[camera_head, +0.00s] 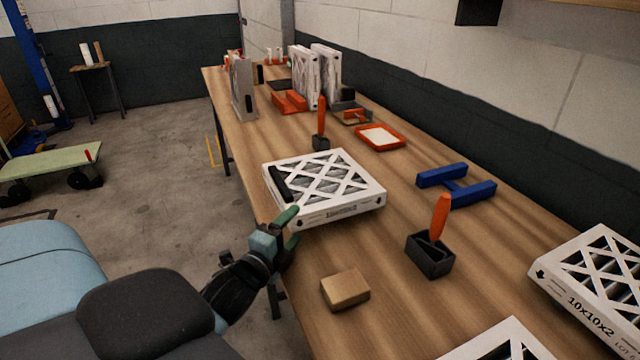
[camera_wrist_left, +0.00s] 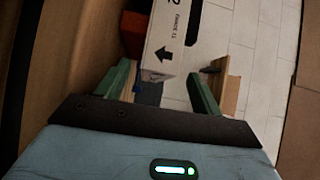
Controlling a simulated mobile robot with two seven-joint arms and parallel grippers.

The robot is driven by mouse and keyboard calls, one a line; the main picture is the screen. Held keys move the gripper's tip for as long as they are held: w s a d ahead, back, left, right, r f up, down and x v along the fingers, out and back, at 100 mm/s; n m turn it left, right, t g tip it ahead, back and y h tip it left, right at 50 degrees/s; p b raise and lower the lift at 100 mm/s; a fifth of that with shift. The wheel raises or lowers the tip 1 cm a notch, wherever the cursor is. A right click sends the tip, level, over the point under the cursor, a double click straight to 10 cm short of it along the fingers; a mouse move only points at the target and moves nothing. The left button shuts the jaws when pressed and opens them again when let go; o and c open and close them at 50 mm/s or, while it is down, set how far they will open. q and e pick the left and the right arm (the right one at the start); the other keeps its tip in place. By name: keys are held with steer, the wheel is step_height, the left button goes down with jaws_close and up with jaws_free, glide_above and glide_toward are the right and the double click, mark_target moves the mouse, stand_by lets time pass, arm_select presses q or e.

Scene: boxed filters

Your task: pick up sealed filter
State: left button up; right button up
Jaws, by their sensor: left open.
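A white boxed filter (camera_head: 325,182) with a lattice top lies flat on the wooden table, near its left edge. A black strip shows along its left side. My left gripper (camera_head: 291,231) is open at the near left corner of this box, by the table edge. In the left wrist view, a white box side (camera_wrist_left: 178,38) with a black arrow shows beyond and between the open green fingers (camera_wrist_left: 160,88). I cannot tell whether the fingers touch it. Other lattice filters lie at the right (camera_head: 600,280) and at the bottom edge (camera_head: 505,345). My right gripper is not in view.
The table (camera_head: 390,265) also holds a brown block (camera_head: 345,289), a black holder (camera_head: 430,257) with an orange-handled tool, a blue H-shaped stand (camera_head: 457,187) and an orange tray (camera_head: 381,137). Filters stand upright (camera_head: 305,76) at the back. Floor lies open left of the table.

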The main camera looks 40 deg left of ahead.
mark_target(302, 215)
arm_select(q)
steer(key=shift+w+a+p, duration=0.1)
steer(key=shift+w+a, duration=0.1)
steer(key=shift+w, duration=0.65)
steer(key=shift+w+a+p, duration=0.15)
steer(key=shift+w+a, duration=0.05)
steer(key=shift+w, duration=0.65)
steer(key=shift+w+a+p, duration=0.1)
steer(key=shift+w+a, duration=0.1)
steer(key=shift+w, duration=0.65)
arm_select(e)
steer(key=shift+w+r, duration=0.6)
arm_select(q)
steer(key=c, duration=1.1)
